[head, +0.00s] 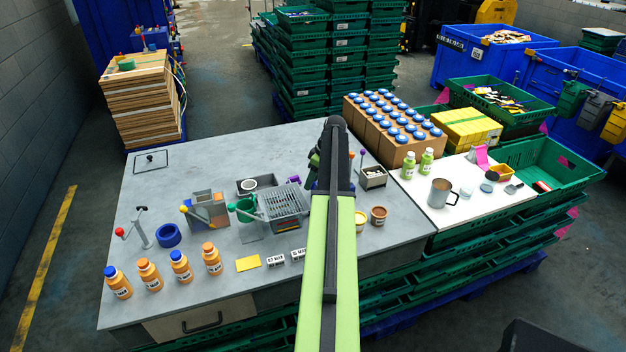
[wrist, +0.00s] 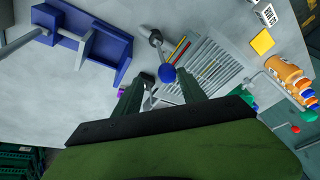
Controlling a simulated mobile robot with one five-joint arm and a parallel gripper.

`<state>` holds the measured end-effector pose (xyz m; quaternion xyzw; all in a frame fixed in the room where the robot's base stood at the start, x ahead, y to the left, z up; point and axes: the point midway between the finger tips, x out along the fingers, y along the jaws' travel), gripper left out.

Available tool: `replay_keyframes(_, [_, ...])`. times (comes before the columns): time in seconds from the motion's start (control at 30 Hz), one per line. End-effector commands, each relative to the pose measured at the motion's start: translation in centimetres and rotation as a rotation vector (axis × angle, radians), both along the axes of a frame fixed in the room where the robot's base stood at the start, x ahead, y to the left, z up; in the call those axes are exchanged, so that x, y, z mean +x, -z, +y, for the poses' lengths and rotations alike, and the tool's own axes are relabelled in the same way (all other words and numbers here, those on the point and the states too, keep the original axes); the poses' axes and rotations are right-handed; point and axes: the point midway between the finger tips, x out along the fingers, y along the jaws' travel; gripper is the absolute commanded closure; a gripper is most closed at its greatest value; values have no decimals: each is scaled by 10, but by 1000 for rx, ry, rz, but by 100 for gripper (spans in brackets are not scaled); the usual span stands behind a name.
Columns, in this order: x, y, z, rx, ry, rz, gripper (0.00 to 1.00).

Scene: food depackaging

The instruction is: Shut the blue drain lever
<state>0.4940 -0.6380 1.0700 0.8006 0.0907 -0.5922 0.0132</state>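The blue drain lever shows in the wrist view as a blue ball knob (wrist: 167,73) on a short grey stem that runs up to a dark pivot, beside a slotted grey grate (wrist: 215,68). My gripper (wrist: 165,77) is open, with one finger on each side of the knob in the picture. I cannot tell whether the fingers touch it or how far above it they are. In the head view my arm covers the lever and most of my gripper. The grate's grey basket (head: 286,203) stands just left of my arm.
A blue bracket (wrist: 95,45) with a grey rod lies near the lever. Two small jars (head: 378,215) stand right of my arm. The table's back left is mostly clear.

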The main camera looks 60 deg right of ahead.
Motion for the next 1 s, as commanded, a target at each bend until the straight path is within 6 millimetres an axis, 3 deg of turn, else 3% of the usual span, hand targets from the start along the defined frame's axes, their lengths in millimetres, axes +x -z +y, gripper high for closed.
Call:
replay_keyframes(0.17, [-7,-27,-3,0,2,0,54])
replay_keyframes(0.7, [-41,-147,-18,-1,0,-1,54])
replay_keyframes(0.83, [-47,-163,-21,-1,0,-1,54])
replay_keyframes(1.0, [-50,-164,-22,-1,0,-1,54])
